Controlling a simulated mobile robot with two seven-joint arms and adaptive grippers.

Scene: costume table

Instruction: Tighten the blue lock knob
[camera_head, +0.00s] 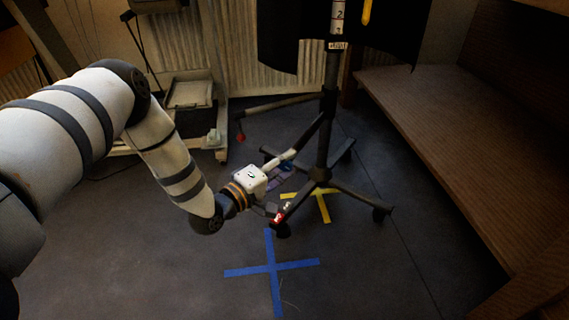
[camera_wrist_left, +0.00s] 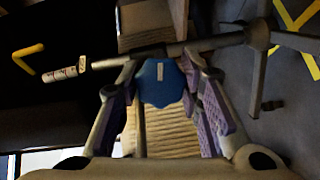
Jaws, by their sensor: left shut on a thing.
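The blue lock knob (camera_wrist_left: 161,84) sits between the purple-padded fingers of my left gripper (camera_wrist_left: 162,68) in the left wrist view, with a small white mark on its face. My left gripper is shut on it. In the head view my left gripper (camera_head: 279,178) reaches to the lower part of the dark wheeled stand (camera_head: 327,115), where only a little of the knob (camera_head: 287,165) shows. The stand's pole (camera_wrist_left: 222,41) runs across the wrist view just behind the knob. My right gripper is in neither view.
A blue tape cross (camera_head: 271,268) and a yellow tape mark (camera_head: 322,204) lie on the dark floor. A brown bench (camera_head: 440,100) stands at the right. A wheeled cart (camera_head: 192,120) is behind my arm. The front floor is clear.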

